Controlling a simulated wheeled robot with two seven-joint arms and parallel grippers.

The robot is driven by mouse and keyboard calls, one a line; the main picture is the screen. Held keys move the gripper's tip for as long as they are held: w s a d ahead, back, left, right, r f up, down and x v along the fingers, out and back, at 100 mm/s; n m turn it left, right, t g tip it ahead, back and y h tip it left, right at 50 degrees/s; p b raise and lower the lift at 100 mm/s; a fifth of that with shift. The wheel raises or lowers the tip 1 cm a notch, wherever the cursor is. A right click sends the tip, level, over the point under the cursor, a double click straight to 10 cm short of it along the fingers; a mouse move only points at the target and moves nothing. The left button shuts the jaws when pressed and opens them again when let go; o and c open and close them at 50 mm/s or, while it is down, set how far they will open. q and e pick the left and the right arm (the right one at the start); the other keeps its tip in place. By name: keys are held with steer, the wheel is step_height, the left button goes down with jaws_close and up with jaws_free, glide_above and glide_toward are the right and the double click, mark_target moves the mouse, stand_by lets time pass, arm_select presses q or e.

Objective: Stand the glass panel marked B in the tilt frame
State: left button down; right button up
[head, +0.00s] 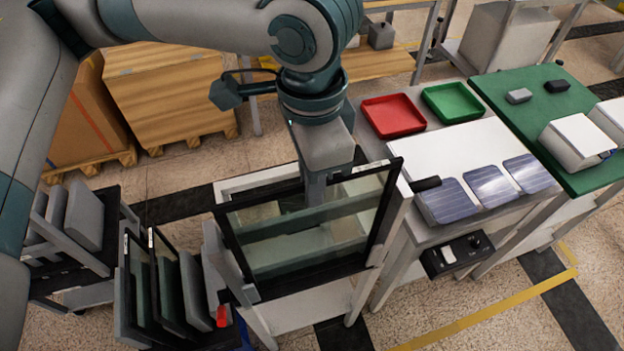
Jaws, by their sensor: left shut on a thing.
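A black-edged glass panel (282,238) stands leaning at the centre of the head view. My left gripper (316,182) comes down from above and is shut on its top edge. A pale label shows at the panel's upper corner, but I cannot read a letter. The panel is at the pale tilt frame (401,208), with the frame's posts beside and behind its sides. I cannot tell whether its lower edge rests on the frame. My right gripper is not in view.
A rack (122,305) with several dark-edged panels stands close at the left, near a red knob (222,316).

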arm_select(q)
steer(key=shift+f, duration=0.45)
steer(key=c, duration=1.8)
jaws_free()
steer(key=shift+f, duration=0.1)
step_height(320, 180, up, 18)
steer(key=b, duration=0.3)
steer(key=shift+f, duration=0.2)
